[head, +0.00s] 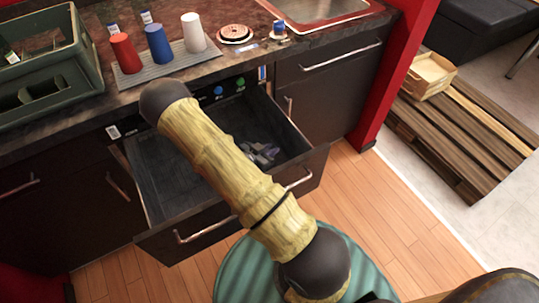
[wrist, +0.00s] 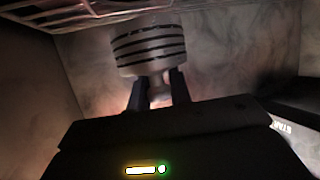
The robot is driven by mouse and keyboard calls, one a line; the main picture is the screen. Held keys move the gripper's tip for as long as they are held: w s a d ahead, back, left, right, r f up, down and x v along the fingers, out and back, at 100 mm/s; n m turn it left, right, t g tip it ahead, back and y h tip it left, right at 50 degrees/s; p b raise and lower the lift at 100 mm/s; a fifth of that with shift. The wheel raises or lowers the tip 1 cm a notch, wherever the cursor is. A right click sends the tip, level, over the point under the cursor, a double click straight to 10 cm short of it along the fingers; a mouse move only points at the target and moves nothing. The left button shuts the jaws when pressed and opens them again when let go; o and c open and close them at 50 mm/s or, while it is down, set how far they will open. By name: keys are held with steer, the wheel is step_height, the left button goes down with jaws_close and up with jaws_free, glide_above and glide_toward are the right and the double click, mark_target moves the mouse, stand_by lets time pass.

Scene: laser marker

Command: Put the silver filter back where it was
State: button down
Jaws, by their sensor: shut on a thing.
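The silver filter (wrist: 148,45) is a short metal cylinder with dark bands around it, in the upper middle of the wrist view. My gripper (wrist: 157,88) is shut on the narrow part below the banded body, with one dark finger on either side. The filter stands upright in the picture, inside a dim space with grey, stained walls. I cannot tell whether its top touches anything. In the head view, my arm's far end, the gripper and the filter are hidden.
A metal rack (wrist: 75,14) is close by at upper left in the wrist view. In the head view, a wide drawer (head: 165,170) stands open below the counter. Red (head: 126,53), blue (head: 158,43) and white (head: 193,32) cups stand on a grey mat, beside a green crate (head: 88,60).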

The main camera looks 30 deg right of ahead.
steer(key=shift+f, duration=1.7)
steer(key=shift+f, duration=0.15)
steer(key=c, duration=1.3)
jaws_free()
steer(key=shift+a+r, duration=0.2)
steer(key=shift+r, duration=0.05)
steer(key=v, duration=0.7)
steer(key=shift+s, duration=0.1)
